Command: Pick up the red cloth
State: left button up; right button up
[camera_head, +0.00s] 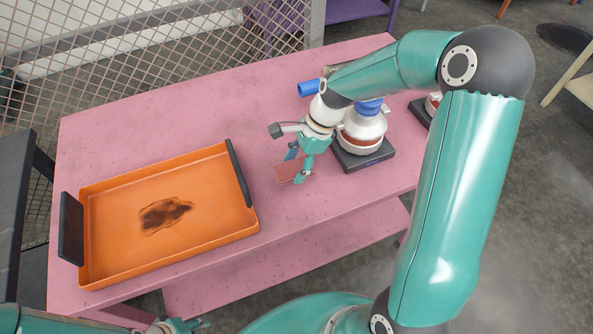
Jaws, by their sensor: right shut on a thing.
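My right gripper (301,178) is over the pink table, left of a dark square base. It is shut on the red cloth (288,173), a small pinkish-red piece that shows at the fingertips. Part of the cloth is hidden behind the fingers, and I cannot tell if it still touches the table. My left gripper (178,326) is only partly in view at the bottom edge, and its fingers are too cut off to judge.
An orange tray (110,245) with black handles and a dark stain inside stands on the left of the pink table (190,110). A white and blue device on a dark base (365,158) stands right of the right gripper. A wire mesh fence (150,60) runs behind.

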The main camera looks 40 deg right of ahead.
aim_at(296, 165)
notch_tip(296, 165, up, 17)
jog(key=shift+f, duration=0.2)
